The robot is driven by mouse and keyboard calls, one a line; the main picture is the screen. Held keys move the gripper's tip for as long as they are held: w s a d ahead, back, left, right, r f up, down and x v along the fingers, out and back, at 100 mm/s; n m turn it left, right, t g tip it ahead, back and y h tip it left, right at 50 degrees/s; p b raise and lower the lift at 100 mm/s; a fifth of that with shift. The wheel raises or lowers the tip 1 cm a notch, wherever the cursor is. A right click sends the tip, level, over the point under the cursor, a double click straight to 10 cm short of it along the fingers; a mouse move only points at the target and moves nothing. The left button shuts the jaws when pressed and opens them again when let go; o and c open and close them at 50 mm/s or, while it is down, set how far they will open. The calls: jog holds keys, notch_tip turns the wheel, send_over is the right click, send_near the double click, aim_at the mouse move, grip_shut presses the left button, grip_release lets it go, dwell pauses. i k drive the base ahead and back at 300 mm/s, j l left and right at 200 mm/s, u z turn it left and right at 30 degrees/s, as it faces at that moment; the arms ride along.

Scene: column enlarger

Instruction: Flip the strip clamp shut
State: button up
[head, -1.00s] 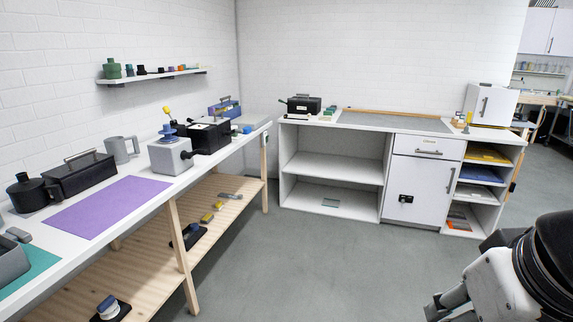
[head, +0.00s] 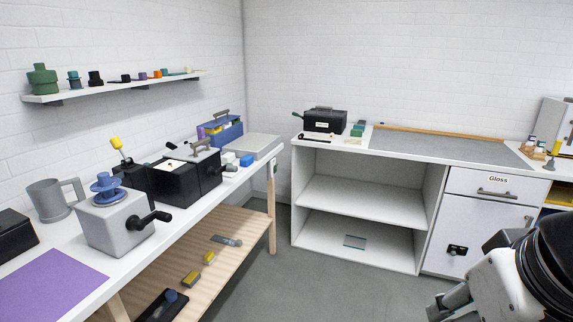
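No part is clearly identifiable as the strip clamp at this distance. A grey lever-like fitting (head: 203,147) sits on top of a black box (head: 186,183) on the left bench and may be the clamp. I cannot make out whether it is open or shut. A small bright patch shows on the box's top beside it. My gripper (head: 447,304) seems to show only in part at the lower right, far from the bench and cut by the frame edge. Its opening cannot be read, and nothing is seen held in it.
The left bench (head: 237,178) also holds a grey crank box (head: 118,222), a grey mug (head: 52,199), a purple mat (head: 45,290) and a blue toolbox (head: 222,131). A white cabinet (head: 365,209) stands at the back. Grey floor (head: 300,290) is clear between them.

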aim_at(171, 146)
jog(key=i+l+u, duration=0.1)
jog(key=i+u, duration=0.2)
jog(key=i+l+u, duration=0.25)
jog(key=i, duration=0.3)
jog(key=i+l+u, duration=0.3)
jog(key=i+u, duration=0.15)
jog(key=i, duration=0.3)
jog(key=i+l+u, duration=0.15)
jog(key=i, duration=0.3)
jog(key=i+l+u, duration=0.15)
jog(key=i, duration=0.3)
